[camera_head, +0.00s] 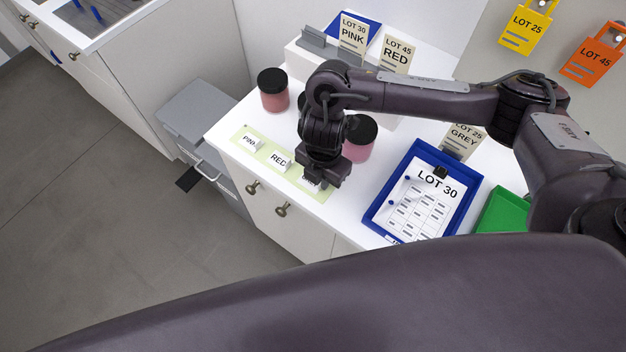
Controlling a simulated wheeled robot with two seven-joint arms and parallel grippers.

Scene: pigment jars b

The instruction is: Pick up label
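Small white folded labels stand in a row on pale green mats along the counter's front edge: a PINK label (249,141), a RED label (279,161) and a third label (309,185). The third label is mostly covered by my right gripper, and its word is hard to read. My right gripper (324,181) points down at this third label, very close above or around it. I cannot tell whether its fingers touch the label or how far they are apart. My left gripper is not in view.
Dark-lidded pink jars (273,97) (359,149) stand near my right arm; another is partly hidden behind it. A blue tray (376,213) with a LOT 30 sheet and a green tray (505,213) lie right. Lot cards (396,56) stand behind. A grey bin (205,115) stands left.

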